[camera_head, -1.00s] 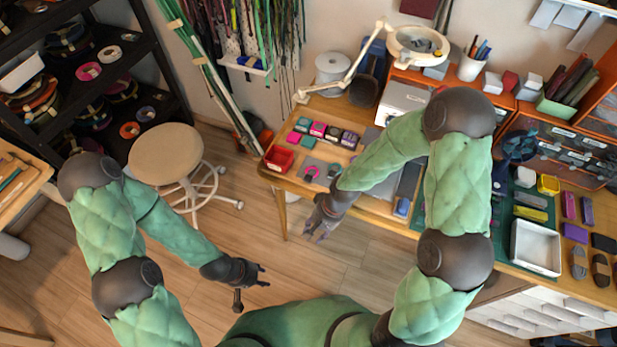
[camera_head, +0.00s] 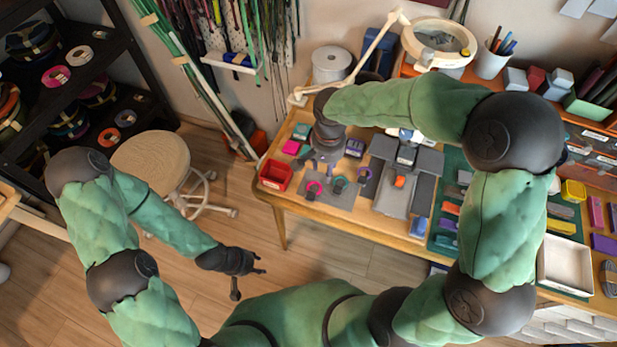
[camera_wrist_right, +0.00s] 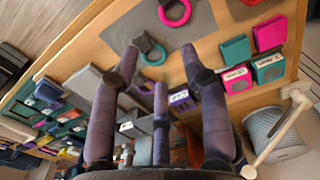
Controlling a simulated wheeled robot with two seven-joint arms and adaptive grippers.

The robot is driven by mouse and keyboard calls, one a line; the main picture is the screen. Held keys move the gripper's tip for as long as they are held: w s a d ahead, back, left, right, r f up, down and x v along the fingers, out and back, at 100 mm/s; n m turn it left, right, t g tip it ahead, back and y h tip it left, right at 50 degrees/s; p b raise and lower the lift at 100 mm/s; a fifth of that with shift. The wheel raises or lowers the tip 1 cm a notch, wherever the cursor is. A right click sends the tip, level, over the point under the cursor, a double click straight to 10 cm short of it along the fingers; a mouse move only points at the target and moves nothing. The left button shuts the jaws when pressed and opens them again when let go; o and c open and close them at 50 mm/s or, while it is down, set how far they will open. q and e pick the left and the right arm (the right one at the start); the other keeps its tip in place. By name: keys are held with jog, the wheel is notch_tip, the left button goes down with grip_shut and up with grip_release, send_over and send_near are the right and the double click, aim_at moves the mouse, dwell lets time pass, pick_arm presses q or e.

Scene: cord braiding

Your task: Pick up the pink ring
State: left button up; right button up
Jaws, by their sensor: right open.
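The pink ring (camera_head: 313,188) lies on a grey mat (camera_head: 341,201) near the table's front left. It also shows at the top edge of the right wrist view (camera_wrist_right: 176,12), partly cut off. My right gripper (camera_head: 322,166) is above the table just behind the pink ring. A teal ring (camera_head: 338,186) lies on the mat to the right of the pink one, and a purple ring (camera_head: 364,175) further right. My left gripper (camera_head: 258,267) is open and empty over the floor, away from the table.
A red tray (camera_head: 275,175) stands left of the mat at the table edge. Pink (camera_wrist_right: 269,33) and teal boxes (camera_wrist_right: 268,67) stand behind the mat. A white spool (camera_head: 331,63) and lamp (camera_head: 438,42) are at the back. A stool (camera_head: 150,160) stands left.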

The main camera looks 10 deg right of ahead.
jog(key=b, duration=0.2)
send_over(322, 190)
jog(key=f, duration=0.5)
jog(key=shift+d+f, duration=0.3)
jog(key=shift+f, duration=0.05)
jog(key=f+b, duration=0.1)
jog(key=f, duration=0.2)
jog(key=f+b, duration=0.1)
jog(key=shift+s+a+f+b, duration=0.1)
jog(key=shift+a+f+b, duration=0.1)
jog(key=shift+a+b, duration=0.15)
jog(key=shift+f, duration=0.35)
grip_shut()
